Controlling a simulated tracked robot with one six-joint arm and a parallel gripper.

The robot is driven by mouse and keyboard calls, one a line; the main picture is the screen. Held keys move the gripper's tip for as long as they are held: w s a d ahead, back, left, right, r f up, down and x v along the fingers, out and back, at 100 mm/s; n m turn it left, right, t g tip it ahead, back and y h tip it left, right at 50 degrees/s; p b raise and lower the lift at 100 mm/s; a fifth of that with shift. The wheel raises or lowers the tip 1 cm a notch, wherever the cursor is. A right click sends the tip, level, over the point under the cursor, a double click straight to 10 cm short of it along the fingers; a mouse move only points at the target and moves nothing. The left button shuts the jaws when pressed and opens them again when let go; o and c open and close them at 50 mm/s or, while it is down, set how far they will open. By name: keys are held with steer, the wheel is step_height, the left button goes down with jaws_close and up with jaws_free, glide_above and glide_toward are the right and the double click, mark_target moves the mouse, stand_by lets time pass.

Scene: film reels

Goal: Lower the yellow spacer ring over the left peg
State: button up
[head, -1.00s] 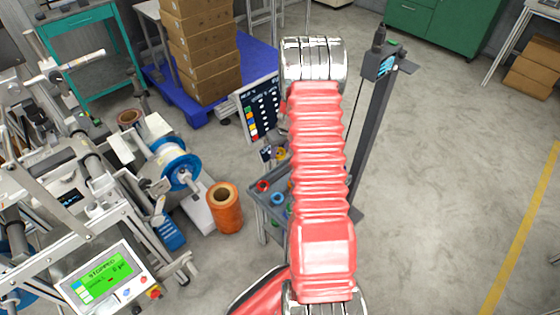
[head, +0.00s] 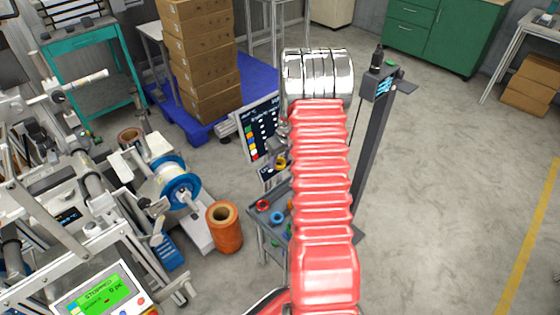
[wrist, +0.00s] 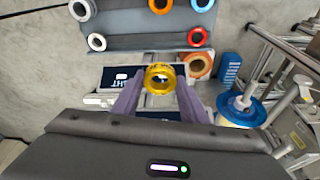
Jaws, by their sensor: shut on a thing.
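The yellow spacer ring (wrist: 159,80) is held between the two grey-purple fingers of my gripper (wrist: 160,88) in the wrist view. The ring's hole faces the wrist camera. Dark label plates (wrist: 116,77) lie beyond the fingers on both sides; the right one shows part of the word RIGHT. A small white spot on the left plate may be a peg top; I cannot tell. No peg is clear, and the ring hides what is behind it. In the head view the yellow ring (head: 280,162) shows just left of my red arm, near a small label plate (head: 268,172).
A grey tray (wrist: 150,42) holds several loose rings, including a red ring (head: 262,205) and a blue ring (head: 277,217). A dark chart board (head: 262,128) stands close by. An orange reel (head: 224,226) and a machine with a blue-flanged reel (head: 179,184) are at the left.

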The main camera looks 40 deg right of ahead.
steer(key=a+r, duration=0.4)
steer(key=a, duration=0.8)
steer(key=w+a+r+n, duration=0.1)
steer(key=a+r, duration=0.4)
steer(key=a, duration=0.8)
steer(key=w+a+r+n, duration=0.1)
steer(key=a+r, duration=0.4)
steer(key=a, duration=0.7)
steer(key=shift+w+a+r+y, duration=0.2)
steer(key=shift+a+r+y, duration=0.05)
steer(key=shift+y, duration=0.05)
steer(key=shift+d, duration=0.1)
